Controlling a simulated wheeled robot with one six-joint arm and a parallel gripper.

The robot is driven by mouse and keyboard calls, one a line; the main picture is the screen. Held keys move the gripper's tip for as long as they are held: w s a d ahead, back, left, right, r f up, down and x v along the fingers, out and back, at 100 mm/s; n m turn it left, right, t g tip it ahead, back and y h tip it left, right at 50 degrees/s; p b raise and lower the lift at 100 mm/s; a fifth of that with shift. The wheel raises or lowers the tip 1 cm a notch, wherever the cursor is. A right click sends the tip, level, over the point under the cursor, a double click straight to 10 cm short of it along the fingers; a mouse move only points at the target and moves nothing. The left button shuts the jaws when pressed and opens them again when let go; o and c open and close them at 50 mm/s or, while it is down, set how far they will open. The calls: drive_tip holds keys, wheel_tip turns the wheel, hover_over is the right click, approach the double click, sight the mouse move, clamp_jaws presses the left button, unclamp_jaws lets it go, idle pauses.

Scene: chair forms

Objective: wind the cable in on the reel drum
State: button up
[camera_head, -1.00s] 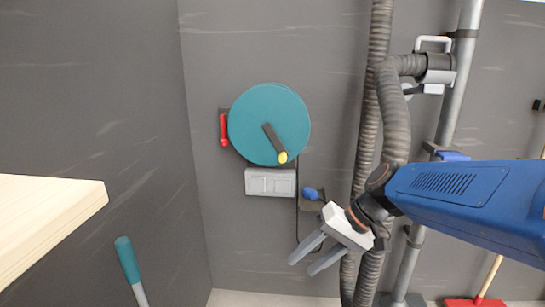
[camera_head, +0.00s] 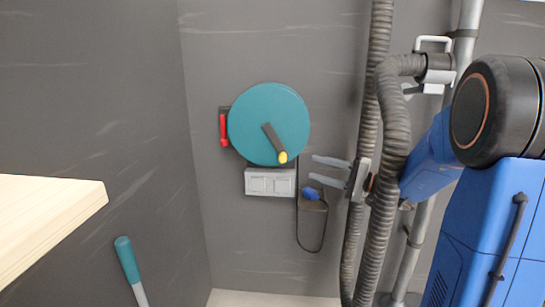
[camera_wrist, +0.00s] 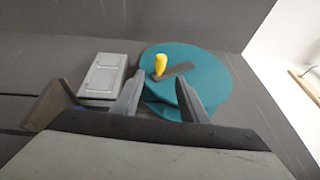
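The teal reel drum (camera_head: 258,112) is mounted on the grey wall, with a dark crank arm (camera_head: 272,135) ending in a yellow knob (camera_head: 282,157) at its lower right. The drum (camera_wrist: 205,75) and the yellow knob (camera_wrist: 160,64) also show in the wrist view, ahead of my fingers. The black cable (camera_head: 323,240) hangs in a loop below the drum, by a blue plug (camera_head: 311,194) at a small brown holder (camera_head: 312,205). My gripper (camera_head: 312,169) is open and empty, right of the knob and apart from it, its fingers pointing left.
A red lever (camera_head: 223,130) is left of the drum, and a grey double socket box (camera_head: 270,182) is below it. Thick ribbed hoses (camera_head: 397,120) hang beside my arm. A pale wooden board edge (camera_head: 60,205) juts in at left.

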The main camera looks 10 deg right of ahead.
sight(273, 155)
drive_tip(key=x, duration=1.7)
drive_tip(key=shift+a, duration=0.15)
clamp_jaws()
